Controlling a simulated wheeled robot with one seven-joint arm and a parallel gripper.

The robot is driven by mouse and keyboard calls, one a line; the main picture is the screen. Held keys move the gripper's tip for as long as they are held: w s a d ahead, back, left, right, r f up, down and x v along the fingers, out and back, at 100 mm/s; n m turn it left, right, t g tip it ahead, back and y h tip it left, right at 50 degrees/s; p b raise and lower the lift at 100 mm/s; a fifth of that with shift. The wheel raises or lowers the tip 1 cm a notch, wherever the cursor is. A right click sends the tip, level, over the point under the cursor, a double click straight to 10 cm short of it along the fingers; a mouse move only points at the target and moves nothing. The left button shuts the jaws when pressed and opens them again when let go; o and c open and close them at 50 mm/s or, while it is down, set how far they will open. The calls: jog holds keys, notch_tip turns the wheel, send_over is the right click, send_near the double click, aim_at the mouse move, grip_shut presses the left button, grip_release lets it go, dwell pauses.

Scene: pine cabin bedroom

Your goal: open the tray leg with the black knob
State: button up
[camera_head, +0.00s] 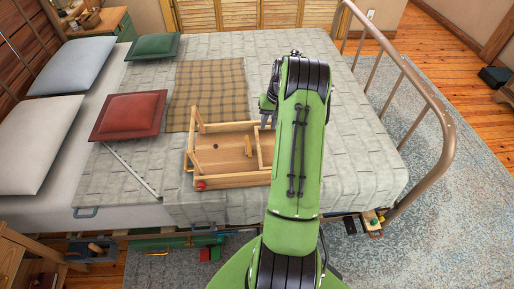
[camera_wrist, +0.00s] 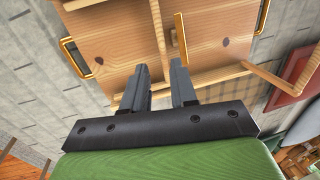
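A pale wooden tray (camera_head: 230,178) lies on the bed with its inside facing up. One wooden leg (camera_head: 196,128) stands raised at its left end, and a red knob (camera_head: 201,185) sits at its front left corner. I cannot make out a black knob for certain. In the wrist view the tray's board (camera_wrist: 115,35) shows with dark spots, a short wooden bar (camera_wrist: 180,40) and dark-and-tan handles (camera_wrist: 75,57). My gripper (camera_wrist: 160,80) is open, its two fingers apart over the tray's rim, with nothing seen between them. My arm hides the tray's right end in the head view.
A red cushion (camera_head: 130,115), a green cushion (camera_head: 154,46) and pale pillows (camera_head: 45,130) lie to the left. A plaid blanket (camera_head: 207,85) lies behind the tray. A metal bed rail (camera_head: 437,120) curves along the right. A thin strip (camera_head: 133,170) lies left of the tray.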

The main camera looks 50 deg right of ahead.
aim_at(260, 151)
jog(key=f+b, duration=0.1)
jog(key=f, duration=0.3)
jog(key=w+a+f+b, duration=0.1)
jog(key=f, duration=0.4)
jog(key=a+f+b, duration=0.1)
jog(key=f, duration=0.4)
jog(key=shift+w, duration=0.35)
grip_shut()
